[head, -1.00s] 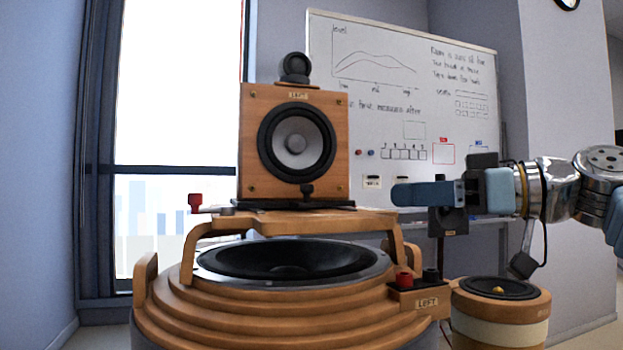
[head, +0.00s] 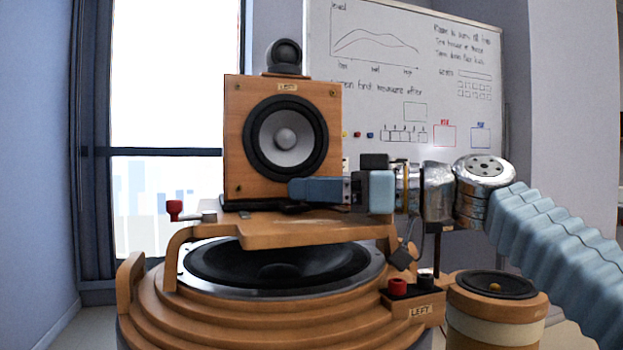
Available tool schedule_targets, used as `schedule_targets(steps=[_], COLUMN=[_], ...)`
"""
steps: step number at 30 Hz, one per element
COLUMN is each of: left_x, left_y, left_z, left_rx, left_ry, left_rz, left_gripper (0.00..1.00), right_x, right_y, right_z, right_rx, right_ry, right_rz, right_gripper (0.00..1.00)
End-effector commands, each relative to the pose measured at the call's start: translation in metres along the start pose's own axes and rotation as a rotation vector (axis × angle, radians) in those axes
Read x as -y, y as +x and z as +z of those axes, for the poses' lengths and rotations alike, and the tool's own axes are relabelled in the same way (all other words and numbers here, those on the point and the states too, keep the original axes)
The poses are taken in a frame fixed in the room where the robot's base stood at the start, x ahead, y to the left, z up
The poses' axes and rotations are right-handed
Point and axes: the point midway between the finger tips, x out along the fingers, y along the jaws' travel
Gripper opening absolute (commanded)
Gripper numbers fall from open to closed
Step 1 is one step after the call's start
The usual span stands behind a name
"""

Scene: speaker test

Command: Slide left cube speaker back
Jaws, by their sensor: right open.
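The left cube speaker (head: 255,115) is a wooden box with a grey-and-black cone and a "LEFT" label, and a black ball-shaped tweeter (head: 284,56) on top. It stands upright on a dark base on a wooden bridge-like stand (head: 290,231). My right gripper (head: 294,190) comes in from the right with blue fingers, open, in front of the box's lower right face. The fingers overlap the lower front in the picture; I cannot tell if they touch it. My left gripper is not in view.
A large round woofer (head: 280,265) in a stepped wooden housing lies under the stand. Red and black terminals (head: 397,287) sit at its right. A smaller round speaker (head: 495,310) stands to the right. A whiteboard (head: 465,60) is behind.

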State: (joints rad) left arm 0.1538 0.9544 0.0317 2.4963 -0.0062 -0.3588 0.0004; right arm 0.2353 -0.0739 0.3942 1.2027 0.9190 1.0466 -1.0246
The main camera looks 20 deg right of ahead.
Motion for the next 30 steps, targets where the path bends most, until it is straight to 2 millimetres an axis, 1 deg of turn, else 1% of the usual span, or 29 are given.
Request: schedule_targets(steps=[3,11,15,20,30], left_x=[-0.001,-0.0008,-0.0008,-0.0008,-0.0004], left_y=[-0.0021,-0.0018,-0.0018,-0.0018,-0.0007], left_z=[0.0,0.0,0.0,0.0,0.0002], left_rx=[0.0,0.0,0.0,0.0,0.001], left_ry=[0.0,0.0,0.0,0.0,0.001], left_rz=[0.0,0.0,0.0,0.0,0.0], left_gripper=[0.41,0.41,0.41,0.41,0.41], right_x=[0.0,0.0,0.0,0.0,-0.0025], right_y=[0.0066,0.0074,0.0072,0.0071,0.0043], right_z=[0.0002,0.0007,0.0006,0.0005,0.0007], right_rx=[0.001,0.001,0.0,0.0,-0.001], right_ry=[0.0,0.0,0.0,0.0,0.0], right_rz=[0.0,0.0,0.0,0.0,0.002], right_gripper=[0.47,0.47,0.25,0.01,0.0])
